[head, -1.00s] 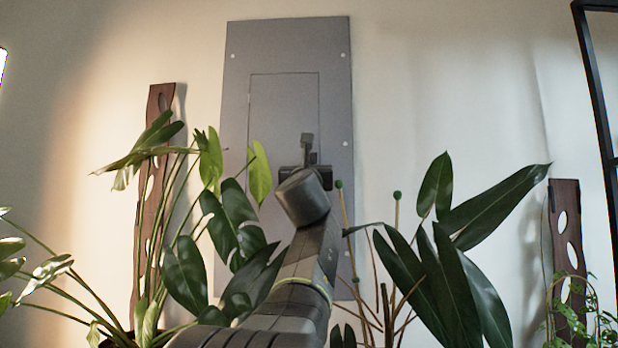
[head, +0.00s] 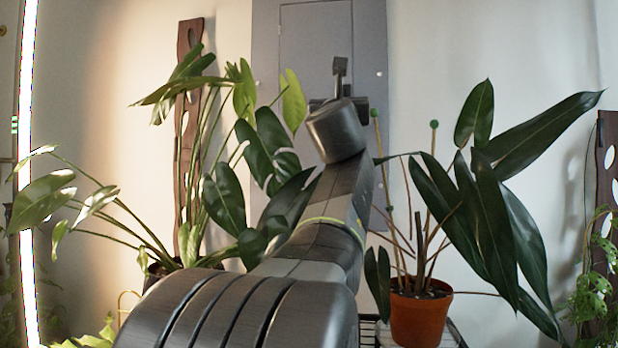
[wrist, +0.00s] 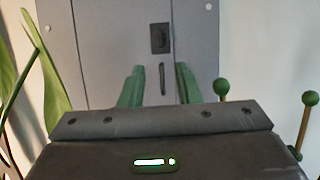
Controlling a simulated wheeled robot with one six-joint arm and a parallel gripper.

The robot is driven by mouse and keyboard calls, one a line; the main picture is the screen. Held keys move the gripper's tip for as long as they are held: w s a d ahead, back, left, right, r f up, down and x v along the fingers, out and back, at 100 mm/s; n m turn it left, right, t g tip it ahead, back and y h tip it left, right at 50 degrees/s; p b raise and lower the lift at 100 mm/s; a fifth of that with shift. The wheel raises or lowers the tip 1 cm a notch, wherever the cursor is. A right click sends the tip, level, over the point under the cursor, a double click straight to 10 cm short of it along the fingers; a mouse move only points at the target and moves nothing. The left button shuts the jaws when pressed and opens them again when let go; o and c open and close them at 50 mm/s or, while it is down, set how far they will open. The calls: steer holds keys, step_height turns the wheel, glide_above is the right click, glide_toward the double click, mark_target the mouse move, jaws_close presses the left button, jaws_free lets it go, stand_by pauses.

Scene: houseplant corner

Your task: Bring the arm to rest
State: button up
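My arm stretches forward from the bottom of the head view, up between the plants. My gripper (head: 340,68) is at its far end, in front of the grey wall panel (head: 316,30). In the wrist view my gripper (wrist: 160,75) shows two green fingers spread apart with nothing between them. Beyond the gap are the panel's dark latch (wrist: 160,38) and a thin slot below it. The fingers look apart from the panel, but the exact distance cannot be told.
A leafy plant (head: 222,200) stands close on the arm's left. A potted plant (head: 420,318) with green-tipped stakes (head: 434,125) is close on its right. Perforated wooden boards (head: 188,130) lean at the wall. A bright vertical light (head: 27,150) is far left.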

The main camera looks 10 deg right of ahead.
mark_target(343, 95)
steer(key=p+x, duration=0.5)
steer(key=x, duration=0.7)
steer(key=shift+f+p, duration=0.1)
steer(key=shift+p, duration=0.3)
steer(key=shift+w+d, duration=0.15)
steer(key=shift+w, duration=0.55)
steer(key=shift+s, duration=0.15)
